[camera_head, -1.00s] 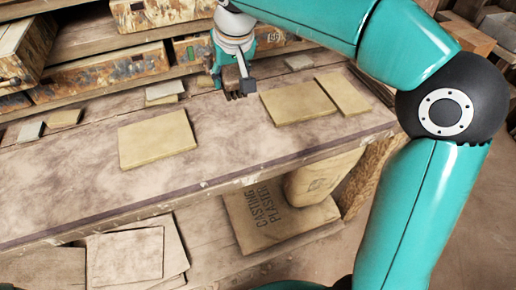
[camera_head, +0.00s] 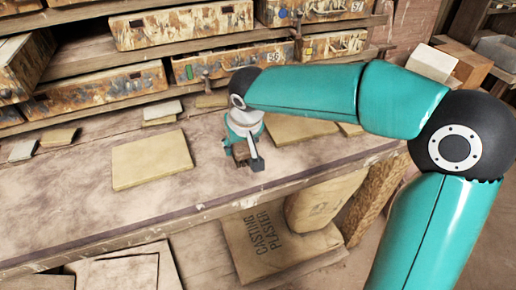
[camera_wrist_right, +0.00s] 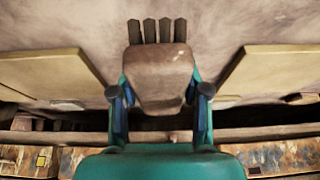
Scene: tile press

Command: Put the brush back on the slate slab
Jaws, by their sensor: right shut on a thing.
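My right gripper (camera_head: 243,148) is over the bench, between two large tan tiles, near the front edge. It is shut on the brush (camera_head: 241,153). In the wrist view the brush (camera_wrist_right: 158,75) is a worn brown wooden block with dark bristle tufts pointing away from the gripper (camera_wrist_right: 161,95). The brush appears held above the bench; the exact gap is unclear. Small grey slabs lie on the bench, one at the back (camera_head: 162,109) and one at the left (camera_head: 22,150); I cannot tell which is the slate slab. My left gripper is out of view.
The bench top (camera_head: 60,195) is bare along its front left. A tan tile (camera_head: 152,160) lies left of the gripper, another (camera_head: 298,129) right, partly behind my arm. A plaster bag (camera_head: 325,200) sits below the bench.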

